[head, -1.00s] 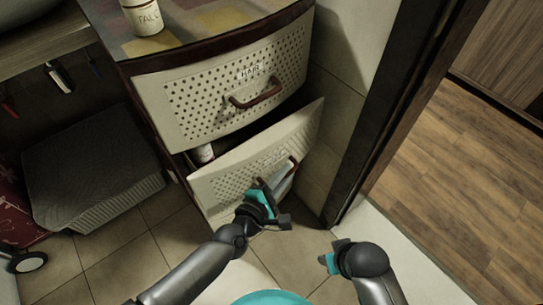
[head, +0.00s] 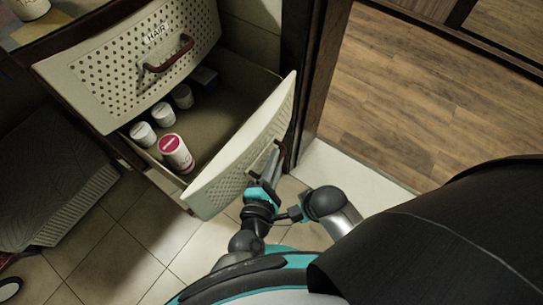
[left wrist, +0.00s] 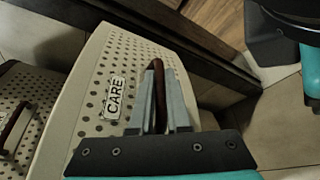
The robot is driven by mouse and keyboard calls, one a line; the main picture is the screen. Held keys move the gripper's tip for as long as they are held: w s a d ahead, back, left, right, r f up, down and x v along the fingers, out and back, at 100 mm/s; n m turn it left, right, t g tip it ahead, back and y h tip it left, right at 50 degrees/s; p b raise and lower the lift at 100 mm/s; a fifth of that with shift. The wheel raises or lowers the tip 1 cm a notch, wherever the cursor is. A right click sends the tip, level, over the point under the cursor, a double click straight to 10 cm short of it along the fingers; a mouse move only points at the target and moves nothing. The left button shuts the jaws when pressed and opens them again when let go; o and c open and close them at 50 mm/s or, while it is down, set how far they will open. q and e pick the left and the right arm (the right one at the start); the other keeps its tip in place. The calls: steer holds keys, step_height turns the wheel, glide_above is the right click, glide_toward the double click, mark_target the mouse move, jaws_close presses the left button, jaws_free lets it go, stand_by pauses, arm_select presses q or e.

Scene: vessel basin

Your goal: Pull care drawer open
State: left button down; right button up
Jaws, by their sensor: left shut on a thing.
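The care drawer (head: 240,150) is the lower drawer of the cabinet and stands well open in the head view. Its pale perforated front bears a CARE label (left wrist: 115,98) in the left wrist view. My left gripper (head: 268,172) is at the drawer front, with its fingers on either side of the brown handle (left wrist: 158,85), shut on it.
Inside the drawer are several white containers, one with a pink lid (head: 175,152). The HAIR drawer (head: 137,62) above is closed. A dark door post (head: 314,75) stands close right of the drawer. A grey basket (head: 50,185) sits at left.

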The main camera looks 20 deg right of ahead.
arm_select(q)
steer(key=c, duration=0.9)
jaws_free()
steer(key=shift+r, duration=0.15)
